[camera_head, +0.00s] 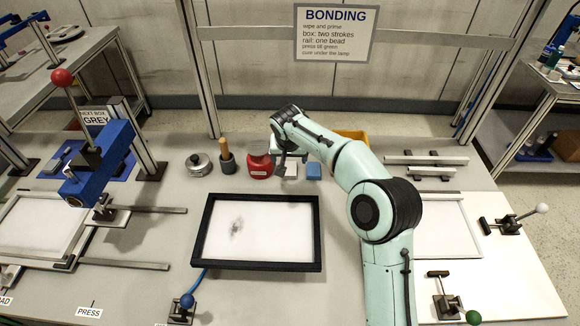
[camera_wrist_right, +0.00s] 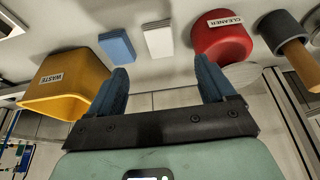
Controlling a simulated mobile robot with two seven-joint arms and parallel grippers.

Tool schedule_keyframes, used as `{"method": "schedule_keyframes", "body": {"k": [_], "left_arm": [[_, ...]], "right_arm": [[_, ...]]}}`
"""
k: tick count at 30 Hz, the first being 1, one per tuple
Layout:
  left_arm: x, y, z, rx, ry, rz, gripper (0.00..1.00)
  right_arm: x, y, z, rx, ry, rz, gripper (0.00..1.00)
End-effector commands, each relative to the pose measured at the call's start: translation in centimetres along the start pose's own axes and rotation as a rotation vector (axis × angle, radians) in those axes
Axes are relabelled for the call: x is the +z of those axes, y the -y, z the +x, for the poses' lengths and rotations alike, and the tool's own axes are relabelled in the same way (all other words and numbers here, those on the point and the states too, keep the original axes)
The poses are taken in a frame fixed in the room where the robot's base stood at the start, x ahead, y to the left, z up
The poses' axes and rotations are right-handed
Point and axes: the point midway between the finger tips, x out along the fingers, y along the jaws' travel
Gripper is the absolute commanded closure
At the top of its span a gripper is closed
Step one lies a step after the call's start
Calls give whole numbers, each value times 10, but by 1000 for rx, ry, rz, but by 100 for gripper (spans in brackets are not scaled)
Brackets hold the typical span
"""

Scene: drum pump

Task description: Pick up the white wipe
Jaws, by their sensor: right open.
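The white wipe (camera_head: 290,171) is a small white pad on the bench, between the red cleaner pot (camera_head: 260,163) and a blue pad (camera_head: 313,171). In the right wrist view the wipe (camera_wrist_right: 158,40) shows as a white stack beyond the fingertips, between the blue pad (camera_wrist_right: 117,46) and the red pot (camera_wrist_right: 222,40). My right gripper (camera_head: 282,160) is above the bench close by the wipe. Its blue fingers (camera_wrist_right: 163,75) are apart with nothing between them. The arm partly covers the wipe's surroundings in the head view. My left gripper is not in view.
A yellow waste bin (camera_wrist_right: 65,87) stands near the fingers, partly behind my arm in the head view. A dark cup with a wooden handle (camera_head: 227,158) and a metal pot (camera_head: 198,165) stand left of the cleaner. A black-framed panel (camera_head: 258,265) lies in front.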

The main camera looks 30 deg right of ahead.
Motion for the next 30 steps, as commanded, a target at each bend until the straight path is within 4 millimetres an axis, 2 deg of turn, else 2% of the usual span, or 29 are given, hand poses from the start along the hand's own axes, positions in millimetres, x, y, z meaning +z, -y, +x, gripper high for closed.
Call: {"method": "schedule_keyframes", "body": {"k": [1,6,14,21,24,30], "left_arm": [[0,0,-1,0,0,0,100],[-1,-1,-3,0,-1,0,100],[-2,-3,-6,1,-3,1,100],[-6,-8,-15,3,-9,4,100],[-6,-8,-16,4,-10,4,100],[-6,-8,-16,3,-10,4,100]], "right_arm": [[0,0,13,2,4,0,17],[0,0,42,1,2,0,17],[-1,0,61,1,1,0,17],[-4,-1,96,0,1,1,17],[-4,-1,104,0,-1,0,17],[-4,-1,107,0,-2,0,17]]}}
